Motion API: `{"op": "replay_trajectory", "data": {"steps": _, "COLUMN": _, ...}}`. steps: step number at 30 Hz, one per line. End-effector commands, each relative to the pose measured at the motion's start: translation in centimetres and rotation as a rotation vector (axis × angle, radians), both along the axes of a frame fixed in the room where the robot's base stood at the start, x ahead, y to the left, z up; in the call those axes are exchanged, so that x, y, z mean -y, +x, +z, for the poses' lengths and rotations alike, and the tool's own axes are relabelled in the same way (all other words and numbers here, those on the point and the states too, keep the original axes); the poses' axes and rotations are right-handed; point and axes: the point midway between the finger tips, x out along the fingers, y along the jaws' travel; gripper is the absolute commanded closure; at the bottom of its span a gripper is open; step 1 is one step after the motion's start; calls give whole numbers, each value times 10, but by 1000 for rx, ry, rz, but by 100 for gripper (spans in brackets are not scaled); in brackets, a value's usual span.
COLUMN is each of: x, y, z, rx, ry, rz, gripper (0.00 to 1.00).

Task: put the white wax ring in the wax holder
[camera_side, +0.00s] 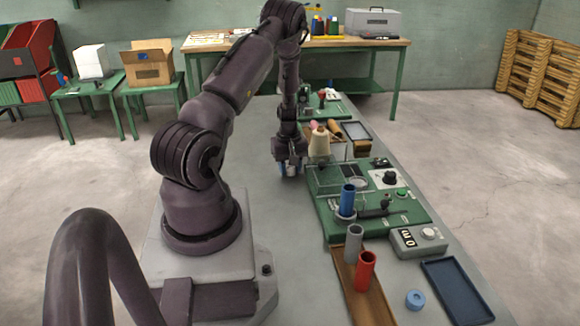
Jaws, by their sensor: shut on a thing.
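My gripper (289,169) points down over the grey table, left of the green machine. It is shut on a small whitish thing, which looks like the white wax ring (291,168). The fingers hide most of it, and I cannot tell whether it touches the table. The green spinning machine (410,213) carries a cream yarn cone (319,143), a blue tube (347,200) and a small pale disc (357,184). I cannot tell which part of the machine is the wax holder. A blue ring (414,299) lies apart at the front right.
A brown tray (373,306) holds a grey tube (353,243) and a red tube (365,270). A grey counter box (418,240) and a dark blue tray (456,290) stand at the right. The table left of the machine is clear.

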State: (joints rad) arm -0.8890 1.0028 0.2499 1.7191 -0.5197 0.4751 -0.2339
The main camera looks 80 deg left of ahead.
Motion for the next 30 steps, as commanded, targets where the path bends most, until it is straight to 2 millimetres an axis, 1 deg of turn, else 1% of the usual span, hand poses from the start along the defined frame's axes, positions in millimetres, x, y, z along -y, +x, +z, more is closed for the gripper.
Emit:
{"op": "replay_trajectory", "data": {"steps": 9, "x": 0, "y": 0, "z": -2, "rx": 1, "ry": 1, "rz": 0, "gripper": 86}}
{"op": "replay_trajectory", "data": {"steps": 10, "x": 0, "y": 0, "z": -3, "rx": 1, "ry": 1, "rz": -1, "gripper": 62}}
{"op": "replay_trajectory", "data": {"steps": 11, "x": 0, "y": 0, "z": -2, "rx": 1, "ry": 2, "rz": -1, "gripper": 55}}
{"op": "replay_trajectory", "data": {"steps": 12, "x": 0, "y": 0, "z": -2, "rx": 1, "ry": 1, "rz": -1, "gripper": 53}}
{"op": "replay_trajectory", "data": {"steps": 19, "x": 0, "y": 0, "z": -2, "rx": 1, "ry": 1, "rz": -1, "gripper": 53}}
{"op": "replay_trajectory", "data": {"steps": 22, "x": 0, "y": 1, "z": 3, "rx": 2, "ry": 2, "rz": -1, "gripper": 53}}
{"op": "replay_trajectory", "data": {"steps": 26, "x": -1, "y": 1, "z": 22, "rx": 4, "ry": 6, "rz": -3, "gripper": 53}}
{"op": "replay_trajectory", "data": {"steps": 30, "x": -1, "y": 0, "z": 53, "rx": 4, "ry": 6, "rz": -3, "gripper": 53}}
